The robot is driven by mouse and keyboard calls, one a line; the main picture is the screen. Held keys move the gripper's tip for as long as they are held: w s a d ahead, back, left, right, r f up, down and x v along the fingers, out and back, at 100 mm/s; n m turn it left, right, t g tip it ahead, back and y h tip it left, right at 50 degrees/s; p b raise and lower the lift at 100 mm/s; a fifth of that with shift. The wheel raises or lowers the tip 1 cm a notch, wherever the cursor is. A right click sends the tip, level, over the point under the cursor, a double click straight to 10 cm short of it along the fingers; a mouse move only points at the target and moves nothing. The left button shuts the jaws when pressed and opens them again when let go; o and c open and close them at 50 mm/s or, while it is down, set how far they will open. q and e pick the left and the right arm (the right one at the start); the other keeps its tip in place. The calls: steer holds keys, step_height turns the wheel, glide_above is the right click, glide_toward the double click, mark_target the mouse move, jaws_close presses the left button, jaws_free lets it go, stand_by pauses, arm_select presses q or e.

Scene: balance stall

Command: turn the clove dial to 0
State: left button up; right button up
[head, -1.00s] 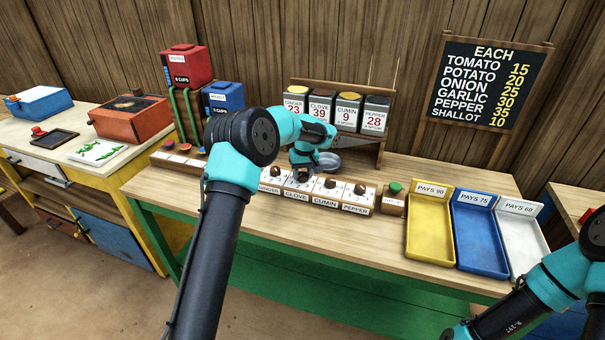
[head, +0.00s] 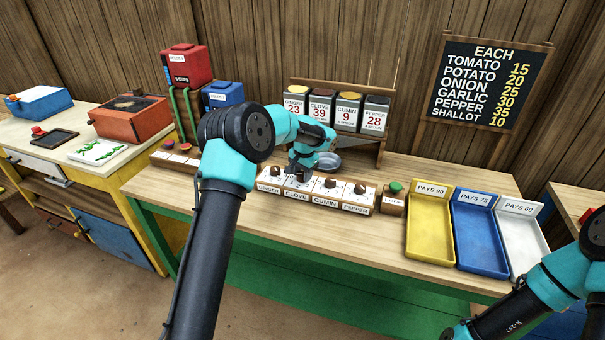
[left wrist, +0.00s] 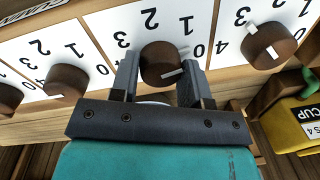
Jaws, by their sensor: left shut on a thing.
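The clove dial (left wrist: 160,62) is a round brown knob on a white plate marked with digits. In the left wrist view it sits between the two fingers of my left gripper (left wrist: 160,82), which is shut on it. A white mark shows on the knob's lower right side in that view, the side of the plate's 0. In the head view my left gripper (head: 299,174) reaches down over the clove part of the dial panel (head: 296,195) and hides most of the knob. My right gripper is out of view; only its arm shows at lower right.
Ginger (head: 275,172), cumin (head: 330,183) and pepper (head: 360,189) dials flank it closely. A green button (head: 395,188) stands right of the panel, then yellow (head: 430,248), blue (head: 481,255) and white trays. A spice rack (head: 365,147) stands behind.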

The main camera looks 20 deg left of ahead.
arm_select(q)
steer(key=shift+m, duration=1.2)
steer(key=o, duration=0.9)
steer(key=r, duration=1.1)
steer(key=d+r, duration=0.1)
steer(key=r, duration=0.5)
steer(key=shift+s+d+r, duration=0.1)
steer(key=shift+s+r, duration=0.1)
steer(key=shift+s, duration=0.2)
steer(key=shift+f, duration=0.1)
